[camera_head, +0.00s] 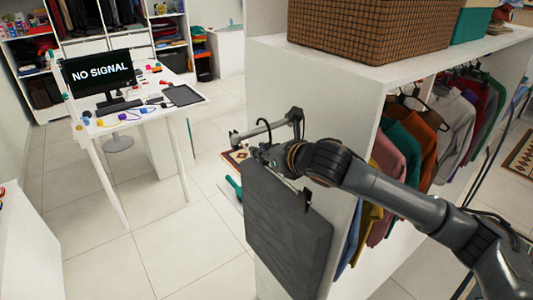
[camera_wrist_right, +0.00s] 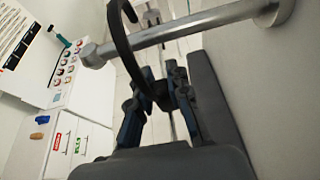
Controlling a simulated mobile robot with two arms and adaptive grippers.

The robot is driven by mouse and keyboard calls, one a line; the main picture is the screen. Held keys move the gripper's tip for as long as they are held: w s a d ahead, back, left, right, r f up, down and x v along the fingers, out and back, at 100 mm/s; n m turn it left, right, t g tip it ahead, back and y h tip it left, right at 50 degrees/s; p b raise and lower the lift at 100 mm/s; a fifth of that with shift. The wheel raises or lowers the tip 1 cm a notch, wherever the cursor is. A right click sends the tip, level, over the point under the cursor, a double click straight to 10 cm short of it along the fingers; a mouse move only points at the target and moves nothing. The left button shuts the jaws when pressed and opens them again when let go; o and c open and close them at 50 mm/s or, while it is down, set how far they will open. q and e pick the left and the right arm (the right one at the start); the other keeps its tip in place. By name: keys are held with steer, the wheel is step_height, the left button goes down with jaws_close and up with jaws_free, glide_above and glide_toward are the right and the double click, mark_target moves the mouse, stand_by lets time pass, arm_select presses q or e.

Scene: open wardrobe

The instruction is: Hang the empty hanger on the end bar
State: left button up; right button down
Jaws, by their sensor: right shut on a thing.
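The end bar (camera_head: 266,128) is a short metal rod sticking out from the white wardrobe's end panel; it also shows in the right wrist view (camera_wrist_right: 180,29). My right gripper (camera_head: 266,154) is just below it. In the right wrist view my right gripper (camera_wrist_right: 160,108) is shut on the stem of the black hanger (camera_wrist_right: 122,42). Its hook curves up and crosses in front of the bar; I cannot tell whether it rests on it. A dark grey flat piece (camera_head: 285,230) hangs upright below the gripper, with a clip at its edge. My left gripper is out of view.
Clothes (camera_head: 425,135) hang inside the wardrobe to the right, behind the end panel. A brown woven basket (camera_head: 370,25) stands on top. A white desk (camera_head: 150,112) with a monitor (camera_head: 98,72) stands at the left.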

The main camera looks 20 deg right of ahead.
steer(key=shift+w+a, duration=0.3)
steer(key=shift+w, duration=0.45)
steer(key=shift+w+a, duration=0.25)
steer(key=shift+w, duration=0.5)
steer(key=shift+f, duration=0.2)
steer(key=shift+f+b, duration=0.65)
steer(key=shift+f, duration=0.6)
steer(key=shift+f, duration=0.5)
steer(key=c, duration=1.2)
jaws_free()
